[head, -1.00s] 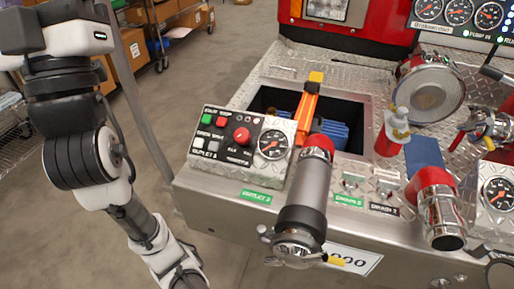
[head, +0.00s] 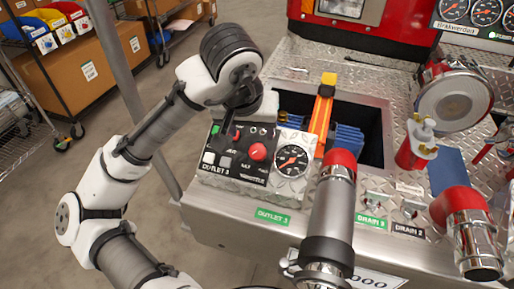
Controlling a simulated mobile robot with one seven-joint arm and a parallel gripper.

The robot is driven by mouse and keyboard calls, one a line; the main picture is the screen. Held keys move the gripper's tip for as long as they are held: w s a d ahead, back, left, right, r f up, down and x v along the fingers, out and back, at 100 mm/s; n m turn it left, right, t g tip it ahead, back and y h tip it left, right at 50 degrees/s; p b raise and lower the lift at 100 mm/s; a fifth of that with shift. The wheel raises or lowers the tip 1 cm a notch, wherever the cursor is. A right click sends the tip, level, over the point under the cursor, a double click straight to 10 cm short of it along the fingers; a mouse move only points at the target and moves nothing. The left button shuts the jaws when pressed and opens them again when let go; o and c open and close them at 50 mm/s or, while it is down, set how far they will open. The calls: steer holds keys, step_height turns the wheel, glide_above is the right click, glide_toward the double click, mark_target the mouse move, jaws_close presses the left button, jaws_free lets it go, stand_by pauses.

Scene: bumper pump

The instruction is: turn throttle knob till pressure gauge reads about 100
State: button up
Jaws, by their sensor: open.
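The red throttle knob (head: 258,151) sits on the black control panel (head: 238,172) labelled Outlet 3, left of centre in the head view. My gripper (head: 232,118) is open above the panel's upper left part, behind and left of the knob. It looks apart from the knob. Its fingers are small and dark here, partly hidden by my wrist, and cover part of the panel's top edge.
A large red-ended pipe (head: 331,215) stands right of the gauge. An orange tool (head: 322,105) and an open bin (head: 368,135) lie behind. A green button (head: 215,129) and white buttons share the panel. A shelf cart (head: 50,30) stands at the far left.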

mark_target(257, 150)
steer(key=x, duration=1.2)
steer(key=shift+w+r+b, duration=0.1)
steer(key=shift+b, duration=0.2)
steer(key=c, duration=1)
